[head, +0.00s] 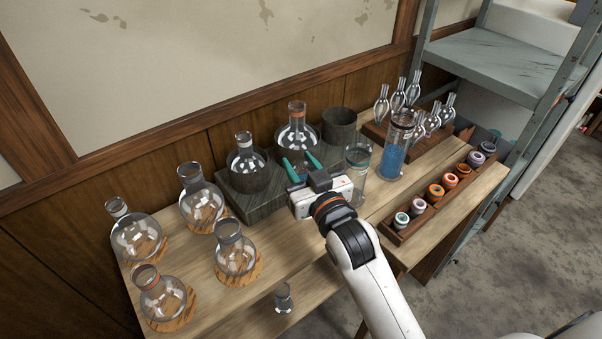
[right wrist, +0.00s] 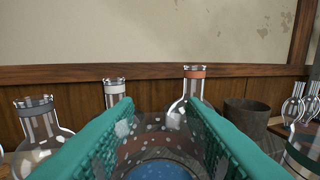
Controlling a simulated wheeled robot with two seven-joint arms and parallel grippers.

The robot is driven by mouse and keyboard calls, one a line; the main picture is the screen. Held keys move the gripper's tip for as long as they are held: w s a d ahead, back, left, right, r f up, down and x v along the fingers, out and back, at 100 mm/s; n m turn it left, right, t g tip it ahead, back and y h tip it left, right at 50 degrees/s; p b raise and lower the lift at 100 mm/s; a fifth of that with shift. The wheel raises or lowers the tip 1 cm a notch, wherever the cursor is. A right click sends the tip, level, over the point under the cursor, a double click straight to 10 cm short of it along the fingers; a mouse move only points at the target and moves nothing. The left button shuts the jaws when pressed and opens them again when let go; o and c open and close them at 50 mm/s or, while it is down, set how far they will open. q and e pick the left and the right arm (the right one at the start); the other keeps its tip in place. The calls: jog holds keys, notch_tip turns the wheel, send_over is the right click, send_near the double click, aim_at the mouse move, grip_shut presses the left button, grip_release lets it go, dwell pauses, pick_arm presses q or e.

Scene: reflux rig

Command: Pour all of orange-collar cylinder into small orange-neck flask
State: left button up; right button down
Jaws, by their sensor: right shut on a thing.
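My right gripper (head: 302,166) is shut, its teal fingers on either side of a clear glass cylinder that holds blue liquid (right wrist: 160,171). A brownish-orange band shows on it in the right wrist view, matching the orange-collar cylinder; in the head view my gripper mostly hides it. The small orange-neck flask (head: 162,298) stands on a round wooden mat at the front left of the table, well left of my gripper. It looks empty. My left gripper is not in view.
A larger orange-banded flask (head: 297,132) and a white-banded flask (head: 246,168) sit on a dark block. A green-banded cylinder (head: 358,162) is close right of my gripper. Another cylinder with blue contents (head: 393,160) stands beyond. Several flasks stand left; a small glass piece (head: 283,298) is in front.

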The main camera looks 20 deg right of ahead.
jog(key=shift+r+p, duration=0.3)
jog(key=shift+r, duration=1.15)
notch_tip(320, 180, up, 5)
jog(key=p, duration=0.5)
jog(key=shift+r, duration=0.1)
jog(key=s+d+f+h, duration=0.1)
jog(key=s+d+f, duration=0.1)
jog(key=s+f, duration=0.2)
jog(key=s+d+f+m+h, duration=0.1)
jog(key=s+f, duration=0.3)
jog(key=s, duration=0.6)
jog(key=shift+s+d+f, duration=0.35)
jog(key=shift+s+d, duration=0.05)
jog(key=shift+d, duration=0.1)
